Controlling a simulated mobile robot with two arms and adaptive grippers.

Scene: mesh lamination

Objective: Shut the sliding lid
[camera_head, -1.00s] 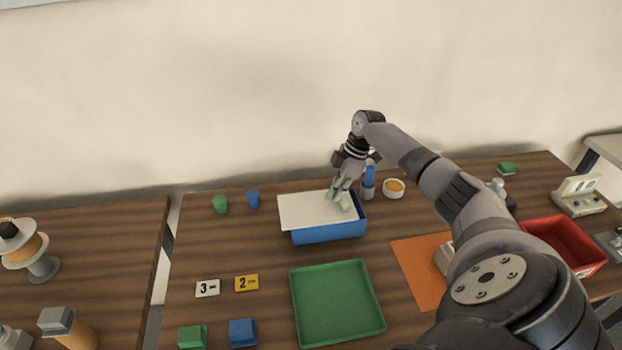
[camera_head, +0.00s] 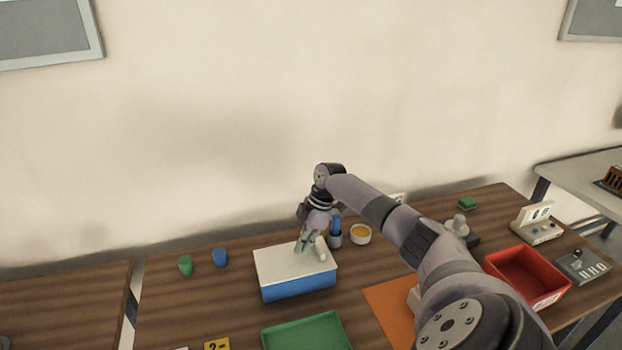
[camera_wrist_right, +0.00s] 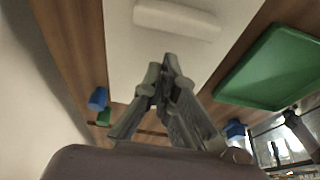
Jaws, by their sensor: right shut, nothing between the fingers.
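The blue box (camera_head: 298,288) stands on the wooden table, with the white sliding lid (camera_head: 280,262) on top. The lid lines up closely with the box's outline, and I see no open gap from here. A white bar handle (camera_head: 321,248) stands out near the lid's right end; it also shows in the right wrist view (camera_wrist_right: 177,19). My right gripper (camera_head: 302,249) is shut and empty, low over the lid just left of the handle. In the right wrist view its fingertips (camera_wrist_right: 166,68) are together, apart from the handle in the picture; contact is unclear. My left gripper is out of view.
A blue bottle (camera_head: 335,232) and a bowl with orange contents (camera_head: 360,234) stand close behind the box's right end. A green tray (camera_head: 307,333) lies in front, an orange mat (camera_head: 391,308) and red bin (camera_head: 528,275) to the right. Green (camera_head: 185,265) and blue (camera_head: 220,257) cups stand left.

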